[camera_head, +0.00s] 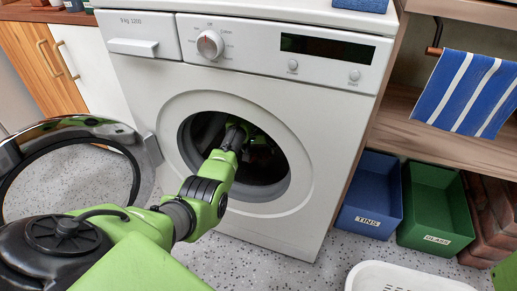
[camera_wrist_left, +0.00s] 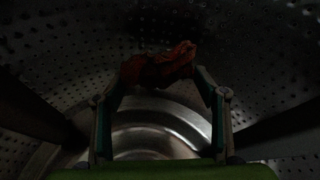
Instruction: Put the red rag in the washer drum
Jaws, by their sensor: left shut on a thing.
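The white washer (camera_head: 298,90) stands in front of me with its round door (camera_head: 141,160) swung open to the left. My left arm reaches through the opening, and its gripper is inside the dark drum (camera_head: 275,160). In the left wrist view my left gripper (camera_wrist_left: 160,88) is shut on the red rag (camera_wrist_left: 157,68), which is bunched between the fingertips. The perforated metal drum wall (camera_wrist_left: 265,45) surrounds it. In the head view the rag is hidden in the drum. My right gripper is not in view.
A blue bin (camera_head: 371,222) labelled TINS and a green bin (camera_head: 433,237) labelled GLASS stand right of the washer. A white basket (camera_head: 405,274) is on the speckled floor at front right. A blue striped towel (camera_head: 468,92) hangs from a rail.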

